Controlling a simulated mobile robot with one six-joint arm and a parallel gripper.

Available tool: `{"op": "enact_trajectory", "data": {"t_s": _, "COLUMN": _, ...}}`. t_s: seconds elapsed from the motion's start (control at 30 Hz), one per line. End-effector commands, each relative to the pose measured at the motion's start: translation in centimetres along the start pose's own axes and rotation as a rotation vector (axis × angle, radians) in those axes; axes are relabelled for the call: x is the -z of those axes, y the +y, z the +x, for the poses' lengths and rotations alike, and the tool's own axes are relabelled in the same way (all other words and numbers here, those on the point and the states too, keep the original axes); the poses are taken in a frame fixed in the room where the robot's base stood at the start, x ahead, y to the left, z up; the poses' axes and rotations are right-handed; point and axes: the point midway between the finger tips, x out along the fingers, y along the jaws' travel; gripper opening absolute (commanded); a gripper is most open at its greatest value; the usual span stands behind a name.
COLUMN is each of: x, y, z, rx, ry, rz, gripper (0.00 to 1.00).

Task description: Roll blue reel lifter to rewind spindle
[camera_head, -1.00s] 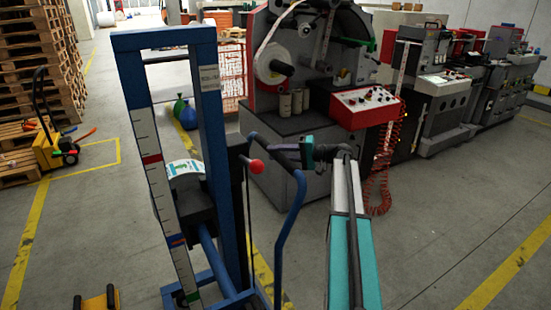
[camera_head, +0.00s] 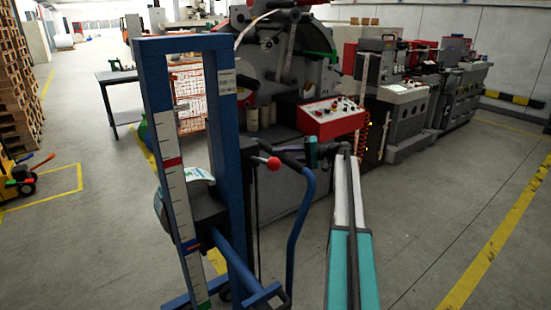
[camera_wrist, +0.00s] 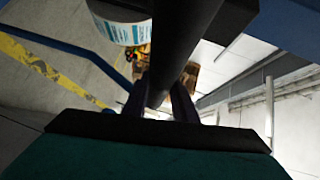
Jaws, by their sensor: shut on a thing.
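The blue reel lifter (camera_head: 222,130) stands upright on the floor in the head view, left of the middle. It carries a reel with a white and teal label (camera_head: 199,174) low on its mast, partly hidden by the ruler-marked post. My gripper (camera_head: 291,151) is shut on the lifter's dark handle bar, beside the red knob. In the wrist view the dark bar (camera_wrist: 183,45) runs between my fingers (camera_wrist: 168,105), and the reel (camera_wrist: 125,32) shows beyond. The rewind spindle (camera_head: 247,84) is on the machine's left face, behind the lifter mast and partly hidden.
The label machine (camera_head: 275,185) stands just beyond the lifter, with a red control panel (camera_head: 331,118) and a coiled red hose. A dark table (camera_head: 116,77) is behind left. Pallets (camera_head: 17,100) and a yellow pallet jack (camera_head: 12,178) are at far left. Floor at right is clear.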

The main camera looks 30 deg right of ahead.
Motion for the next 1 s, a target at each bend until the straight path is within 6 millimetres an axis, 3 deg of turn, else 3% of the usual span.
{"op": "enact_trajectory", "data": {"t_s": 0.1, "x": 0.69, "y": 0.65, "z": -0.98, "rx": -0.009, "ry": 0.015, "rz": 0.002, "gripper": 0.0}}
{"op": "enact_trajectory", "data": {"t_s": 0.47, "x": 0.35, "y": 0.58, "z": -0.41, "rx": -0.007, "ry": 0.004, "rz": 0.002, "gripper": 0.0}}
{"op": "enact_trajectory", "data": {"t_s": 0.5, "x": 0.32, "y": 0.57, "z": -0.32, "rx": -0.007, "ry": 0.003, "rz": 0.002, "gripper": 0.32}}
{"op": "enact_trajectory", "data": {"t_s": 0.57, "x": 0.32, "y": 0.52, "z": -0.24, "rx": -0.006, "ry": 0.003, "rz": 0.002, "gripper": 0.42}}
{"op": "enact_trajectory", "data": {"t_s": 1.0, "x": 0.49, "y": 0.23, "z": -0.51, "rx": -0.003, "ry": 0.006, "rz": 0.0, "gripper": 0.43}}
